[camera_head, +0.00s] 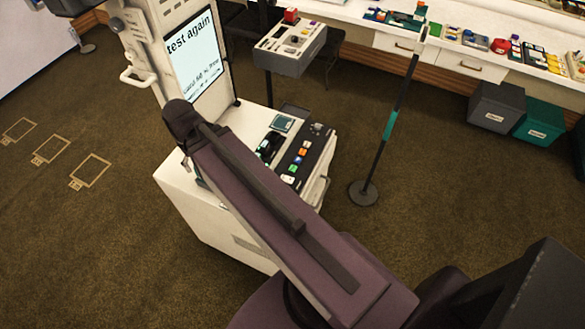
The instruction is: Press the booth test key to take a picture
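The white booth (208,216) stands left of centre with a tall lit screen (194,57) that reads "test again" above smaller text. On its top is a dark key panel (318,134) with a column of small coloured keys (298,160) in orange, blue, green and white. Which one is the test key is too small to read. My purple arm crosses in front of the booth and hides part of its top. A dark shape (268,147) shows beside the arm, left of the keys. I cannot tell whether it is my gripper, and no fingertips show clearly.
A black stand pole (385,135) with a teal band and round base stands right of the booth. A grey tray table (290,60) is behind. A white counter (480,52) with small items runs along the back, with grey (496,106) and teal (540,121) bins below.

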